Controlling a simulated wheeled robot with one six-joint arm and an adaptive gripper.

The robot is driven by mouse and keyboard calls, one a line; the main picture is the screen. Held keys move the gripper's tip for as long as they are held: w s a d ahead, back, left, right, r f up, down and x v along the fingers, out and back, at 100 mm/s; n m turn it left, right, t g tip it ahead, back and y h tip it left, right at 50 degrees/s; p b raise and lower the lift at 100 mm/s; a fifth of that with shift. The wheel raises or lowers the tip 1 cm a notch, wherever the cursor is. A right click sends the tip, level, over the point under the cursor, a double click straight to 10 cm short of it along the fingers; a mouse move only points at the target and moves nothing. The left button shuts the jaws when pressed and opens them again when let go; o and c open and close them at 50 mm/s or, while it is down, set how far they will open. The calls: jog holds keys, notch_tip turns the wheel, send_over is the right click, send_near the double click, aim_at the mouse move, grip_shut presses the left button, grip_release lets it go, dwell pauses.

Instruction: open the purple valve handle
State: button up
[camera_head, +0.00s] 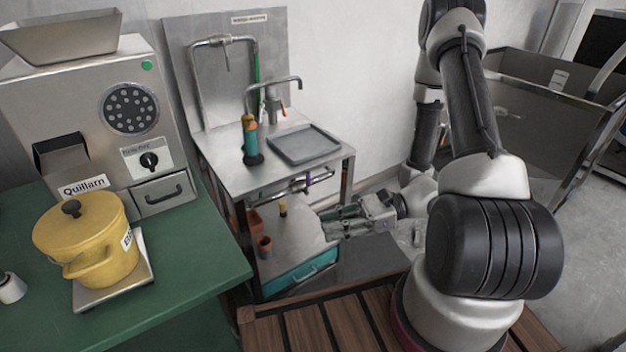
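The small purple valve handle (309,179) is on a metal pipe under the front edge of the sink table, near its right side. It stands roughly upright. My gripper (328,224) reaches in from the right, below the purple handle and apart from it. Its fingers point left and look spread, with nothing seen between them. The metal pipe (289,189) runs along beneath the table's front edge.
The steel sink table (222,180) bears a grey tray (304,145), a faucet (271,100) and a bottle (250,142). Below are a lower shelf and a teal drawer (300,279). A green counter (205,265) with a yellow pot (88,240) stands left.

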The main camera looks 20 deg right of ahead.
jog(key=w+f+m+t+h, duration=0.1)
jog(key=w+f+m+t, duration=0.4)
jog(key=w+m+t, duration=0.15)
jog(key=m+t+h, duration=0.4)
jog(key=t+h, duration=0.2)
jog(key=t, duration=0.3)
send_near(308, 179)
jog(key=w+r, duration=0.1)
jog(key=x, duration=0.7)
jog(key=shift+w, duration=0.2)
jog(key=shift+a+g, duration=0.1)
jog(key=shift+g, duration=0.15)
grip_shut()
